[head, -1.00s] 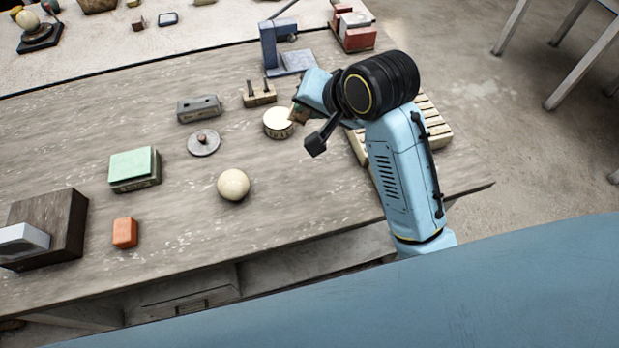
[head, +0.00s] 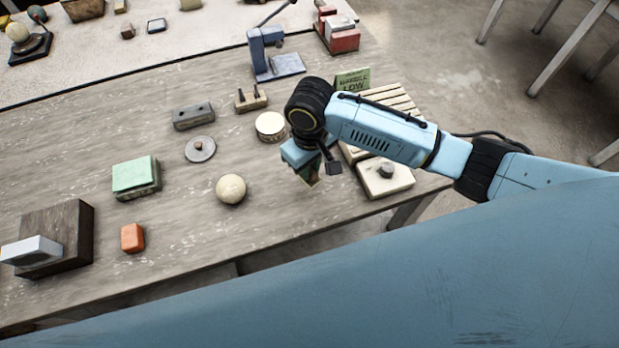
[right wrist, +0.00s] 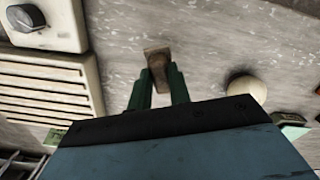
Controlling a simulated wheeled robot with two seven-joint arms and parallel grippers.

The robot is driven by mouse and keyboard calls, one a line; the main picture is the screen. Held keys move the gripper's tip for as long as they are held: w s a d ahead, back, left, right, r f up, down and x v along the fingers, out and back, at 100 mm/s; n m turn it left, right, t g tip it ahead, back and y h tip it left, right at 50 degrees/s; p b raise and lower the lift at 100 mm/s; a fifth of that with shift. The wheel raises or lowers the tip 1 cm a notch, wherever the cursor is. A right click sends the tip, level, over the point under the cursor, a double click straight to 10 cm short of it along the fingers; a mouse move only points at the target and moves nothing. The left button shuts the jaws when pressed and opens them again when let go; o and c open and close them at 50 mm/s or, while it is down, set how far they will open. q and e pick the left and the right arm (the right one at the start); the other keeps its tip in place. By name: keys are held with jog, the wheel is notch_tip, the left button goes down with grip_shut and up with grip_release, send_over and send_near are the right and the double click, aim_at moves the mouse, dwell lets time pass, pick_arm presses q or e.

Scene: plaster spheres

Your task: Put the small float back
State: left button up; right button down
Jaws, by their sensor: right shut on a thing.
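My right gripper (head: 309,174) points down over the right part of the table, right of the pale plaster sphere (head: 231,189). In the right wrist view its green fingers (right wrist: 157,84) are shut on a small brown wooden piece, which I take to be the small float (right wrist: 157,60). Most of the float is hidden by the gripper in the head view; I cannot tell its exact height above the table. The sphere also shows in the right wrist view (right wrist: 246,89), apart from the float. My left gripper is not in view.
A slatted wooden rack (head: 397,101) and a white box with a dark knob (head: 386,179) stand beside my right arm. A round tin (head: 270,126), grey disc (head: 200,149), two-peg block (head: 250,98) and green-topped block (head: 136,177) lie left. Table (head: 255,219) is clear near the sphere.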

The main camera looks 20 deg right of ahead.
jog(key=shift+f, duration=2.6)
jog(key=c, duration=1.3)
grip_release()
jog(key=shift+f, duration=0.1)
notch_tip(320, 180, up, 12)
jog(key=shift+r+p, duration=0.1)
jog(key=shift+p, duration=0.3)
